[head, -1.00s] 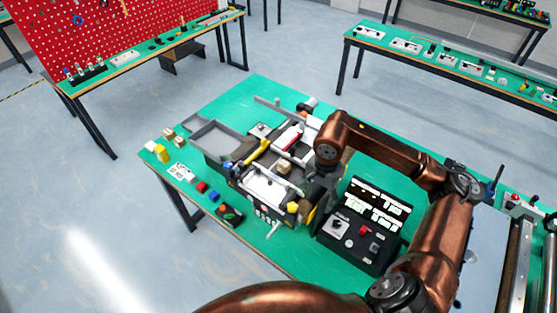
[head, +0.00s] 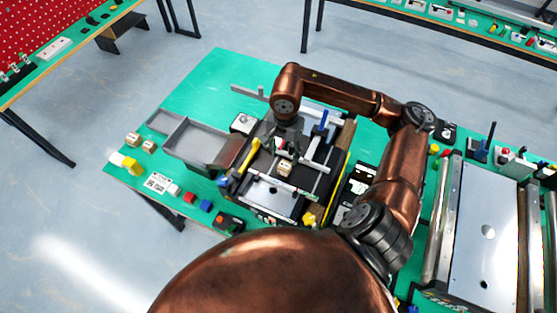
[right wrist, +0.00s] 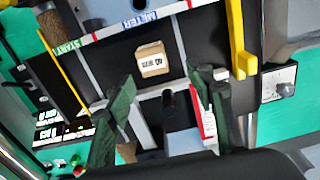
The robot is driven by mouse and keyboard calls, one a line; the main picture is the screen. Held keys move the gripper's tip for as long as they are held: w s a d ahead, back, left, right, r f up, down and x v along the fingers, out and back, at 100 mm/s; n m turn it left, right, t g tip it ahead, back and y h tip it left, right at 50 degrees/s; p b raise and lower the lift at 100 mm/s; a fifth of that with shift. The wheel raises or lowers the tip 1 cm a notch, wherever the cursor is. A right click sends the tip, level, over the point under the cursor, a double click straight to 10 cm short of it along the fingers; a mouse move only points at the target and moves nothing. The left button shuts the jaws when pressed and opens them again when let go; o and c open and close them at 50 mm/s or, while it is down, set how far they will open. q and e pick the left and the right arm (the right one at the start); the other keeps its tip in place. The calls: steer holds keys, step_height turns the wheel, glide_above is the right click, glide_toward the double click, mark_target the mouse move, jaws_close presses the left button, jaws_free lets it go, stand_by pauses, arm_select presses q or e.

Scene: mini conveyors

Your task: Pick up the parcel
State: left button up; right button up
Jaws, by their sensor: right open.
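The parcel is a small tan cardboard box (head: 285,168) on the dark belt of the mini conveyor (head: 262,190). In the right wrist view the parcel (right wrist: 152,60) shows a white label with dark print and sits just beyond the fingertips, roughly between them. My right gripper (head: 285,150) is over the conveyor beside the parcel. Its two dark green fingers (right wrist: 163,85) are spread apart with nothing between them, and I see no contact with the parcel. My left gripper is out of view.
A yellow bar (right wrist: 237,40) and grey rails edge the belt. Grey trays (head: 195,143) stand left of the conveyor. Two other small boxes (head: 132,139) and coloured blocks (head: 190,197) lie at the table's left. A black control panel (head: 358,185) stands to the right.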

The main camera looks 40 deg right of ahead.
mark_target(285, 165)
steer(key=shift+s+a+f+p, duration=0.1)
steer(key=shift+s+f+p, duration=0.1)
steer(key=shift+s+f, duration=0.25)
steer(key=shift+s+f+p, duration=0.15)
steer(key=shift+s+f, duration=0.05)
steer(key=shift+s, duration=0.3)
steer(key=f, duration=0.1)
steer(key=p, duration=0.1)
steer(key=f, duration=0.1)
steer(key=shift+w+a+f, duration=0.25)
steer(key=shift+w+f, duration=0.05)
steer(key=shift+f, duration=0.05)
steer(key=shift+w+f, duration=0.3)
steer(key=shift+f, duration=0.35)
steer(key=shift+s+d+f+p, duration=0.15)
steer(key=shift+s+f+p, duration=0.15)
steer(key=shift+s+f, duration=0.1)
steer(key=shift+w, duration=0.2)
steer(key=shift+c, duration=0.7)
steer(key=shift+s, duration=0.15)
steer(key=c, duration=1.1)
steer(key=shift+c, duration=0.2)
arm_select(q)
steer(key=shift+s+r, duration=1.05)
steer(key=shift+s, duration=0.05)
arm_select(e)
steer(key=shift+r, duration=0.1)
